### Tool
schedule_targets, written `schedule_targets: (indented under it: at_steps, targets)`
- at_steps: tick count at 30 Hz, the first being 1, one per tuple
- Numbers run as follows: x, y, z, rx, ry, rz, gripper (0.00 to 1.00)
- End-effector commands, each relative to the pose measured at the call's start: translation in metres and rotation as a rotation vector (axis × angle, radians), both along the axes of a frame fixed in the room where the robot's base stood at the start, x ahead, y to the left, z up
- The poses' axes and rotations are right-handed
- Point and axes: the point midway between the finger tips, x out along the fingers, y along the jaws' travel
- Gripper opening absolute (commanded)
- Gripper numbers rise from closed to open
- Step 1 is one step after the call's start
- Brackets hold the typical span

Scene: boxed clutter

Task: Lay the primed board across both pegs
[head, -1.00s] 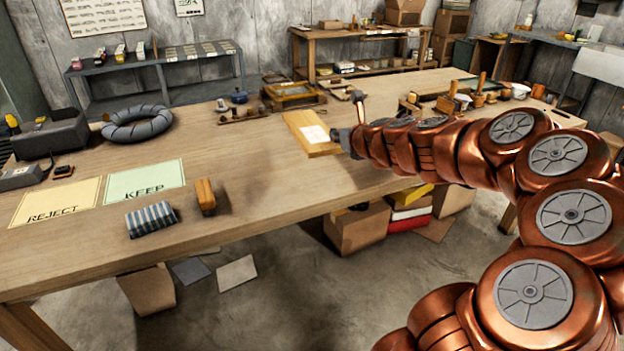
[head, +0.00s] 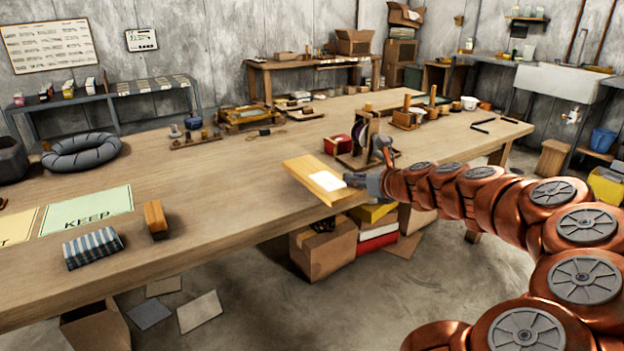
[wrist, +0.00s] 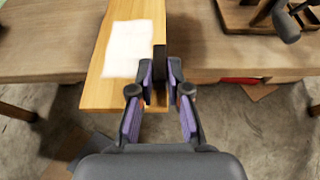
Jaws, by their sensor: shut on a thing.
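The board (head: 322,177) is a flat piece of pale wood with a white patch on its upper face. It is over the table's front edge in the head view and fills the upper middle of the wrist view (wrist: 97,93). My gripper (head: 352,180) is shut on the board's near right edge; its purple-padded fingers (wrist: 161,75) show in the wrist view. Upright wooden posts stand on a small rack (head: 407,117) at the back right, beyond the gripper. I cannot tell whether these are the two pegs.
A wooden stand with a disc (head: 365,140) and a red box (head: 338,143) are just behind my gripper. A striped block (head: 93,248), an orange-brown block (head: 155,219) and the KEEP sheet (head: 88,211) lie at left. Cartons (head: 323,248) are below the edge.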

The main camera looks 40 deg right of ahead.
Motion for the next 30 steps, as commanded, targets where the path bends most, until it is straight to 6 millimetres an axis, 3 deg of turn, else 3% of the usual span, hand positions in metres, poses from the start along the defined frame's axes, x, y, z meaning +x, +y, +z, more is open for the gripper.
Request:
schedule_targets:
  at_steps: [24, 30]
  targets:
    - [0.114, -0.012, -0.013, 0.000, 0.001, -0.001, 0.00]
    - [0.132, -0.015, -0.013, 0.000, -0.001, -0.003, 0.00]
